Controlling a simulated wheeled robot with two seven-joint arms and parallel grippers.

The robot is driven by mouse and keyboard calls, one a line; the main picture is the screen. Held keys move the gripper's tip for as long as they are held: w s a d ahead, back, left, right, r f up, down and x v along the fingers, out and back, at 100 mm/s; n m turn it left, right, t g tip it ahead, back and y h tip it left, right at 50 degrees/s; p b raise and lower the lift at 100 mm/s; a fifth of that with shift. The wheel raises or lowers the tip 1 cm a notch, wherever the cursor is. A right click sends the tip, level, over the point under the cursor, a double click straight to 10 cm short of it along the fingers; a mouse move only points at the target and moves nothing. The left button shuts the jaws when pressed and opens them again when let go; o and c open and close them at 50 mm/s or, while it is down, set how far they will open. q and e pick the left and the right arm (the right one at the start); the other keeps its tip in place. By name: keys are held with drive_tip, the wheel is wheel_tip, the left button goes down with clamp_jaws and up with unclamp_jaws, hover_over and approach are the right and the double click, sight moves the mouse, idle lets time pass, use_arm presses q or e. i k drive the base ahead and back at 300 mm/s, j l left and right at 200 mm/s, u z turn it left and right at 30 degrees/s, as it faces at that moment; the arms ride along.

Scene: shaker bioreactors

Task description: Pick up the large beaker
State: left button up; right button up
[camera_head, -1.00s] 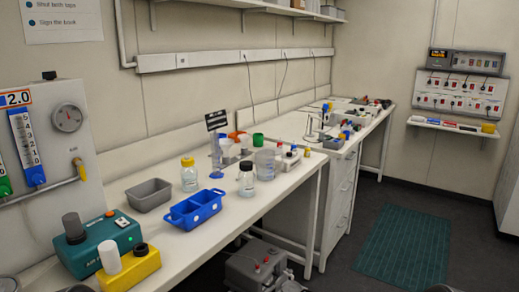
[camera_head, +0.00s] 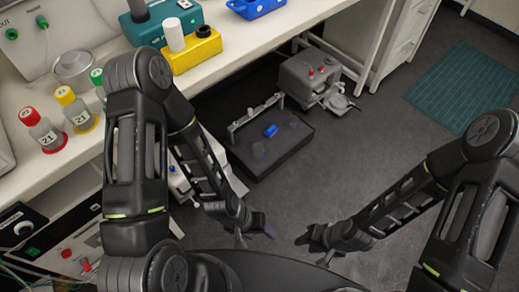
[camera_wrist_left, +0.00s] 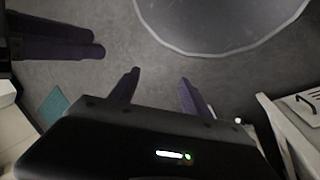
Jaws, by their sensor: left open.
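The large beaker is not in the head view now, nor can I make it out in the left wrist view. My left gripper (camera_head: 256,234) hangs low over the floor in front of the bench, its fingers apart and empty. In the left wrist view its two dark fingers (camera_wrist_left: 158,88) are spread with only grey floor between them. My right gripper (camera_head: 308,250) hangs to the right of it, also over the floor, with its fingers apart and nothing seen between them.
The white bench (camera_head: 95,165) runs along the left. It carries a yellow block (camera_head: 194,52), a teal box (camera_head: 188,20), a blue tray (camera_head: 256,6) and several capped bottles (camera_head: 74,108). Grey equipment (camera_head: 308,78) stands under the bench. The green mat (camera_head: 462,85) and open floor lie right.

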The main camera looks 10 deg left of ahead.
sight(258, 148)
drive_tip(key=i+l, duration=1)
